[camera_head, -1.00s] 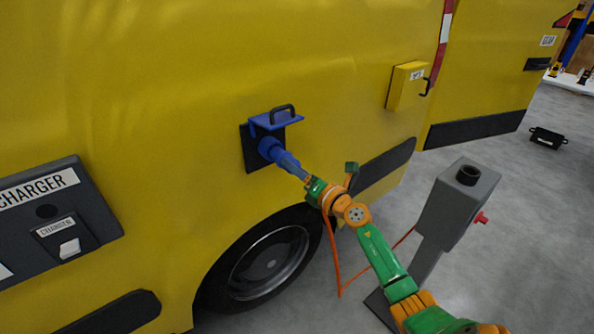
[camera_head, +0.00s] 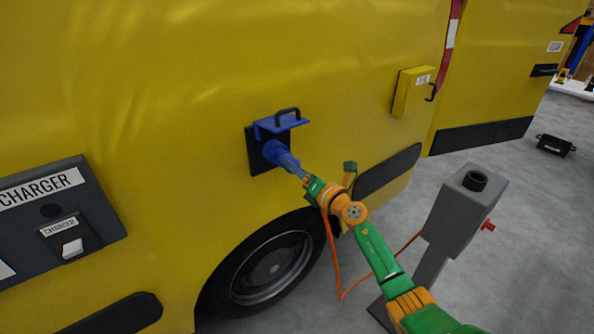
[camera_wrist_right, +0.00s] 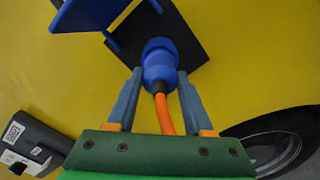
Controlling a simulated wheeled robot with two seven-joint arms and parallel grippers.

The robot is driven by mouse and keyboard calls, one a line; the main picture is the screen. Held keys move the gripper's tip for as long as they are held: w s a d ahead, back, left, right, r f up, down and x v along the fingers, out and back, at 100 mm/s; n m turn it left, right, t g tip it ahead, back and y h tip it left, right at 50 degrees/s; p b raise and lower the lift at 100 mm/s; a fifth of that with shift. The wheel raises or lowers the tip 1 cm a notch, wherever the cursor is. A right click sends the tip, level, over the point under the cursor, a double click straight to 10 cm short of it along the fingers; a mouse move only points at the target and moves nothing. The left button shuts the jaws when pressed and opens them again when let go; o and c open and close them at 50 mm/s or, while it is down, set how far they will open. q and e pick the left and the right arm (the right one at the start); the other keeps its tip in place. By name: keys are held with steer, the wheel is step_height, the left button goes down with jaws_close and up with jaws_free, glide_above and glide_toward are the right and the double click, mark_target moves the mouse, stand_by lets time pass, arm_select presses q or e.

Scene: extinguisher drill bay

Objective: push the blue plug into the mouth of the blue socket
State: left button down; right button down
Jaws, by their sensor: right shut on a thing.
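The blue plug (camera_wrist_right: 160,72) is between the fingers of my right gripper (camera_head: 292,167), which is shut on it. An orange cable runs from the plug's back end. The blue socket sits on a dark square plate (camera_head: 256,158) on the yellow van's side, under a raised blue lid (camera_head: 282,123) with a dark handle. The plug's front (camera_head: 275,152) is at the socket, lined up with it. The plug covers the socket's mouth, so I cannot tell how deep it sits. My left gripper is not in view.
A grey post (camera_head: 465,215) with a dark round holder on top and a red knob stands right of my right arm. The orange cable (camera_head: 335,265) hangs below the arm. A charger panel (camera_head: 60,215) is at left; a yellow box (camera_head: 411,92) is on the van.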

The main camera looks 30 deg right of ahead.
steer(key=shift+w+a+b, duration=0.1)
steer(key=shift+w+b, duration=0.35)
steer(key=shift+w, duration=0.4)
steer(key=shift+c, duration=1)
jaws_free()
steer(key=shift+s, duration=0.1)
steer(key=shift+s, duration=0.1)
